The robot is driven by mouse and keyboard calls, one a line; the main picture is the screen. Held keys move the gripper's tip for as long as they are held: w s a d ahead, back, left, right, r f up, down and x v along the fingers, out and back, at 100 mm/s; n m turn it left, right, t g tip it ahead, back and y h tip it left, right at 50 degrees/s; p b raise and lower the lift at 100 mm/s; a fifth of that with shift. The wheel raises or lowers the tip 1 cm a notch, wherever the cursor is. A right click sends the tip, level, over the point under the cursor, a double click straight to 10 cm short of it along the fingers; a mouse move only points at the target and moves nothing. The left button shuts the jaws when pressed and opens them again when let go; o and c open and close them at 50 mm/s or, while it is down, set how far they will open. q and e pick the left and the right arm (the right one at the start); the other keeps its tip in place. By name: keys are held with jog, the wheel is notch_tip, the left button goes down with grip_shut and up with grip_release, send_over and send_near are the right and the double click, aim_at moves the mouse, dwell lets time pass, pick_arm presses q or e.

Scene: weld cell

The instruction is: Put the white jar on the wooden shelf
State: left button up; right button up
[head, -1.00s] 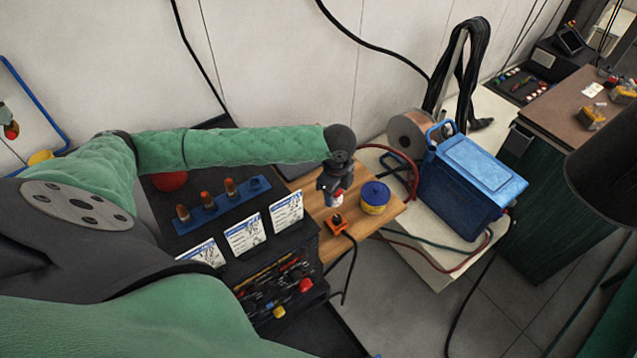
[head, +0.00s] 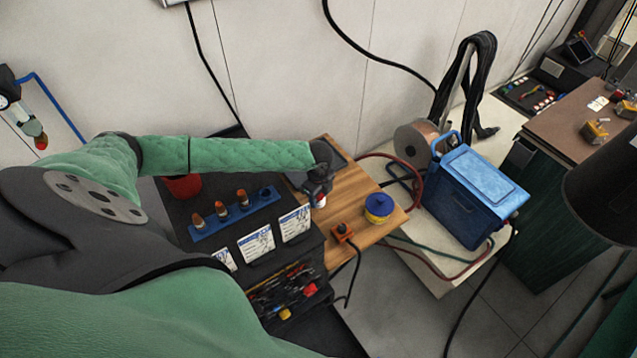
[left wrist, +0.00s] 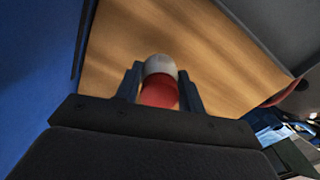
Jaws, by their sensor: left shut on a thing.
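My left gripper (head: 319,193) is shut on the white jar (head: 321,203), over the left part of the wooden shelf (head: 352,196). In the left wrist view the jar (left wrist: 160,66) shows a whitish end and a red part between the two fingers of the gripper (left wrist: 160,88). The wooden surface (left wrist: 205,50) fills the view beyond it. I cannot tell whether the jar touches the wood. My right gripper is not in view.
A blue-and-yellow tin (head: 379,207) and an orange switch box (head: 342,232) with a cable stand on the shelf's right and front. A blue rack (head: 232,215) and white cards (head: 257,245) are to the left. A blue case (head: 473,190) stands farther right.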

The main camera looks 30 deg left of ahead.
pick_arm(q)
jog(key=shift+f+p, duration=0.65)
jog(key=shift+f, duration=0.55)
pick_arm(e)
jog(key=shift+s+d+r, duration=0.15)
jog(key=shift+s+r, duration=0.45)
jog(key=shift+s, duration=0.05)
pick_arm(q)
jog(key=shift+f, duration=0.15)
jog(key=o, duration=1)
jog(key=shift+d, duration=0.1)
